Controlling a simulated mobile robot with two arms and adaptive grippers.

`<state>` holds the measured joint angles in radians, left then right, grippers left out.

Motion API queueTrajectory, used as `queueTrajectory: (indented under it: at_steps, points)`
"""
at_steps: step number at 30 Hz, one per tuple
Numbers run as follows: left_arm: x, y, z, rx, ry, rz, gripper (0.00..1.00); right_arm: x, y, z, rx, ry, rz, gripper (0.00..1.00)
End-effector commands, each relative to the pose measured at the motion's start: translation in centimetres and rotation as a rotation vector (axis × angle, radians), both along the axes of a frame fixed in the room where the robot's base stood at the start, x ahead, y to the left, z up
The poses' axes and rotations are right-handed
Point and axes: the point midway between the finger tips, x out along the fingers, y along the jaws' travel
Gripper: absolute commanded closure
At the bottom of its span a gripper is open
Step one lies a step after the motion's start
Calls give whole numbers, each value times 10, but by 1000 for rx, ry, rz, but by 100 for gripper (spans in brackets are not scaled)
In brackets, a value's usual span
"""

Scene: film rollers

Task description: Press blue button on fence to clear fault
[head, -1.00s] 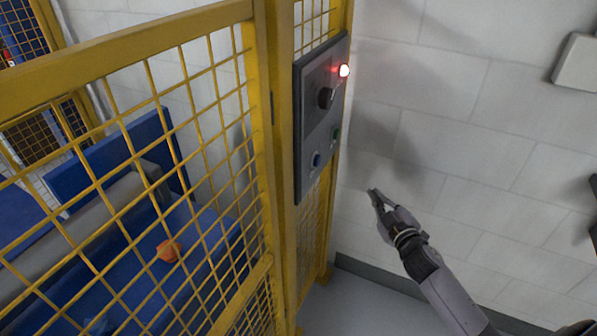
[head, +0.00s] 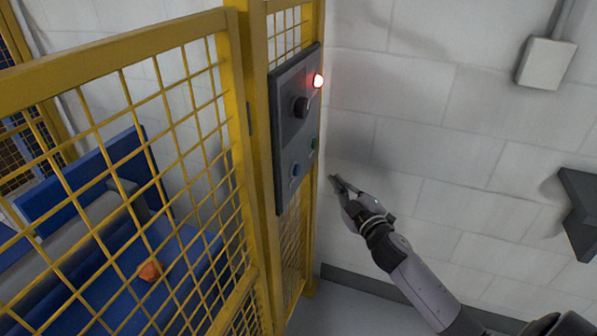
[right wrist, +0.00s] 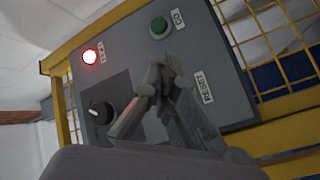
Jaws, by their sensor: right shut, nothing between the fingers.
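A grey control panel (head: 286,150) is fixed to the yellow fence (head: 257,140). It carries a lit red lamp (head: 318,81), a black knob (head: 301,107), a green button (head: 314,144) and, at lower left, the blue button (head: 296,169). My right gripper (head: 334,180) is shut and empty, just right of the panel's lower part, with its tip pointing toward it. In the right wrist view the shut fingers (right wrist: 165,75) lie in front of the panel (right wrist: 215,60), beside the green button (right wrist: 159,27) and a RESET label (right wrist: 203,86). The blue button is hidden there. My left gripper is out of view.
A white block wall (head: 420,130) stands behind the arm, with a light grey box (head: 546,63) and a dark bracket (head: 580,210) on it. Behind the mesh are blue machinery and an orange object (head: 150,270). Space right of the panel is open.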

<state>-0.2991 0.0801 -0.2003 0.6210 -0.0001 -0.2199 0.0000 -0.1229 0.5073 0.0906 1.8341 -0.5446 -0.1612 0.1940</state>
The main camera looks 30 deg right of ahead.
Motion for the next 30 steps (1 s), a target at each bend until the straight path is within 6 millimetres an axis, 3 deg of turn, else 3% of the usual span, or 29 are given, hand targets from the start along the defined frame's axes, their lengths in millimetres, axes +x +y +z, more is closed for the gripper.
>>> queueTrajectory:
  at_steps: [13, 30]
  points:
    - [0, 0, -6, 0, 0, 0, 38, 44, 37, 0, 2, -2, -1, 100]
    - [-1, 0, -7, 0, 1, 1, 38, 51, 43, 0, 0, 0, 0, 100]
